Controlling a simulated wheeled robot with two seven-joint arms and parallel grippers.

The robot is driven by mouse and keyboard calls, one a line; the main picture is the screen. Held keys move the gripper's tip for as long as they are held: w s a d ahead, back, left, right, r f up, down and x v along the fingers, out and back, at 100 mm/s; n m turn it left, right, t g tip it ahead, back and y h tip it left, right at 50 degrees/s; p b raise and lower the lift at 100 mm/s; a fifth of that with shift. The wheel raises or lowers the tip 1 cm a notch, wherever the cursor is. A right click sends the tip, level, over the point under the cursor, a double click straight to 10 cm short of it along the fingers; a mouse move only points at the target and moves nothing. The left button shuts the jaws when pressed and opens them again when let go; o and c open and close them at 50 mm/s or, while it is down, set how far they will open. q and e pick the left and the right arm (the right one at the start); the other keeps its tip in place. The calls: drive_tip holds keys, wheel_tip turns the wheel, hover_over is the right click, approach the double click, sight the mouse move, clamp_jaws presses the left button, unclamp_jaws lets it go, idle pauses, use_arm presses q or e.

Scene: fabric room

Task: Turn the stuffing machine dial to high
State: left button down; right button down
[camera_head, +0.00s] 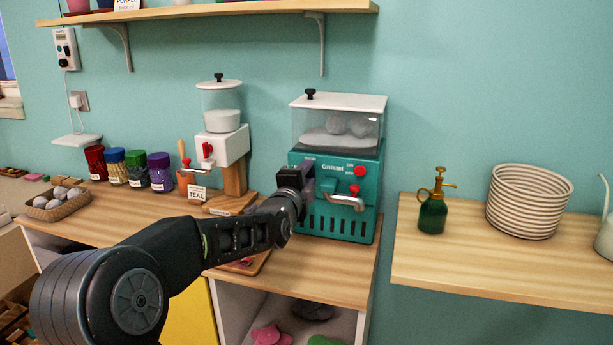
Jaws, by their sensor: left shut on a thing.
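The teal stuffing machine (364,220) stands at the right end of the wooden counter, with a clear hopper of pale stuffing on top. Its front has a red round knob (360,171), a red tap handle (354,188) and a metal spout (346,203). My left arm reaches in from the lower left, and my left gripper (309,180) is at the left part of the machine's front, left of the spout. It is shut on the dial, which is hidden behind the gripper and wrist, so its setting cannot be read. My right gripper is not in view.
A white dispenser (222,147) on a wooden stand is left of the machine. Several jars (160,172) and a basket of grey stones (56,205) stand farther left. A separate shelf at right (460,258) holds a green spray bottle (433,212) and a coiled pot (528,203).

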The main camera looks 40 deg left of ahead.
use_arm(q)
drive_tip(key=shift+m, duration=0.6)
drive_tip(key=c, duration=1.1)
unclamp_jaws()
drive_tip(key=v, duration=0.7)
drive_tip(key=shift+s+d, duration=0.15)
drive_tip(key=shift+s, duration=0.25)
drive_tip(key=shift+f, duration=0.1)
